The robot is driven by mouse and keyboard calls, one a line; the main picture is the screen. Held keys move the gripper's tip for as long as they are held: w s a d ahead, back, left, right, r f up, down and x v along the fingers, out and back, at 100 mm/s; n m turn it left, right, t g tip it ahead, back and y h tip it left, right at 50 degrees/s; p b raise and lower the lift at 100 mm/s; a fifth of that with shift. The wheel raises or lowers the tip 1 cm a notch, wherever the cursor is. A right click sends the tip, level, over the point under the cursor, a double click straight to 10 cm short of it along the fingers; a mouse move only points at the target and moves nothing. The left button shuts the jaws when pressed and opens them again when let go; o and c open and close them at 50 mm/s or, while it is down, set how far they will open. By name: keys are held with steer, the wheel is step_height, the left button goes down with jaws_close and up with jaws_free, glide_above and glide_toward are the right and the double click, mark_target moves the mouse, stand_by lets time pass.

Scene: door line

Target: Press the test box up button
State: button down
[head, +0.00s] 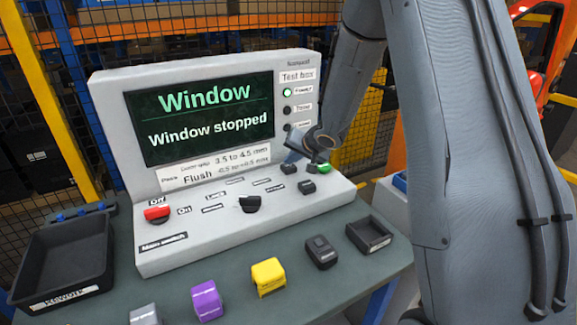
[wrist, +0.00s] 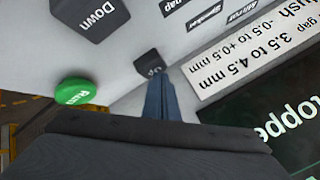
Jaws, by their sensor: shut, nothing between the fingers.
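The test box (head: 215,215) is a light grey console with a dark screen reading "Window" and "Window stopped". Its small black up button (head: 289,169) also shows in the wrist view (wrist: 148,64), label partly hidden by my fingers. The black Down button (head: 307,187) sits nearer the front edge and is large in the wrist view (wrist: 90,18). My gripper (head: 293,157) is shut and empty, its blue fingertips (wrist: 156,82) right at the up button. I cannot tell whether they touch it or press it in.
A green button (head: 318,168) is close beside my gripper. A red main switch (head: 157,212) and a black knob (head: 250,203) are on the panel's left and middle. Coloured blocks, including a yellow one (head: 268,277), and black trays (head: 65,262) stand on the table around the box.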

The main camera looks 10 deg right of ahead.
steer(key=shift+f, duration=0.25)
steer(key=shift+r, duration=0.2)
stand_by(0.3)
steer(key=shift+r+p, duration=0.75)
steer(key=shift+p, duration=0.6)
steer(key=shift+r, duration=0.15)
step_height(320, 180, up, 5)
steer(key=p, duration=0.7)
step_height(320, 180, up, 3)
steer(key=p, duration=0.3)
step_height(320, 180, up, 5)
glide_above(291, 167)
